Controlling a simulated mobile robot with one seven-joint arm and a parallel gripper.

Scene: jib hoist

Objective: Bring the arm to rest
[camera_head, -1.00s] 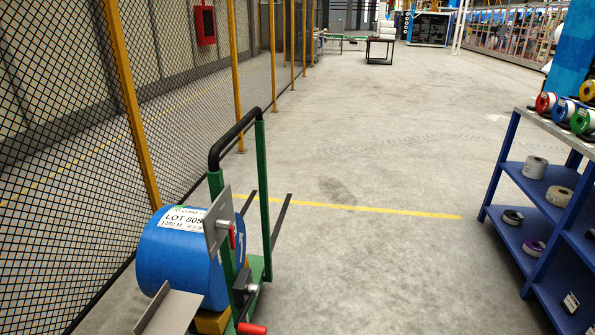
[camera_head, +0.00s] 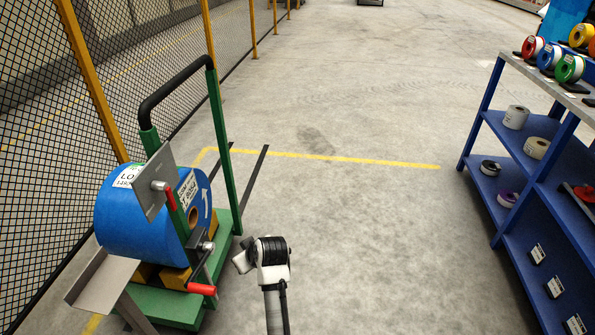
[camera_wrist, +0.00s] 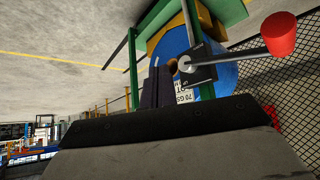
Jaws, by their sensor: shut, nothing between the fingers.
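My arm's end stands upright in the lower middle of the head view, over bare floor just right of the green trolley (camera_head: 166,305). My gripper (camera_wrist: 158,76) shows in the wrist view as dark fingers closed together with nothing between them. How far the fingers are from the trolley's crank (camera_wrist: 222,56) I cannot tell. The crank's red knob (camera_wrist: 279,35) is at the upper right of that view. The fingertips are not clear in the head view.
A mesh fence (camera_head: 40,150) with yellow posts runs along the left, behind the trolley. A blue shelf rack (camera_head: 500,140) with spools stands at the right. A yellow floor line (camera_head: 350,160) crosses the open floor between them.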

